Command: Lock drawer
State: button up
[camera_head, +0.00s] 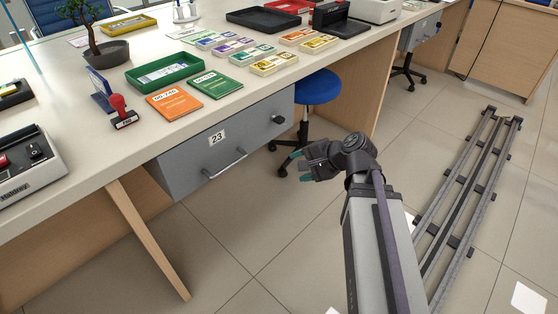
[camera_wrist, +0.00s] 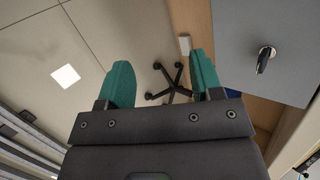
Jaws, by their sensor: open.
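The grey drawer (camera_head: 240,150), labelled 23, hangs under the front edge of the counter and looks shut. It has a bar handle (camera_head: 226,165) and a dark lock with a key (camera_head: 278,119) near its right end. In the wrist view the drawer front (camera_wrist: 240,25) fills the upper right, with the key (camera_wrist: 264,60) standing out of its lock. My gripper (camera_head: 305,168) is open and empty, to the right of the drawer and lower than the lock. Its green fingers also show in the wrist view (camera_wrist: 162,78), apart from the key.
A blue stool (camera_head: 318,87) on a wheeled base stands under the counter behind my gripper. The counter top (camera_head: 75,140) holds booklets, trays, banknote bundles and a red stamp (camera_head: 122,110). A slanted wooden leg (camera_head: 150,240) stands below the drawer's left end.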

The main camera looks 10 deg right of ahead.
jog(key=w+d+f+m+t+y+b, duration=0.1)
jog(key=w+f+m+t+y+b, duration=0.1)
jog(key=w+f+m+t+b, duration=0.3)
jog(key=m+t+p, duration=0.4)
jog(key=m, duration=0.9)
send_near(283, 122)
jog(key=x, duration=1.1)
jog(key=shift+w+a, duration=0.15)
jog(key=shift+w, duration=0.15)
jog(key=shift+c, duration=0.4)
jog(key=c, duration=0.9)
jog(key=shift+o, duration=0.2)
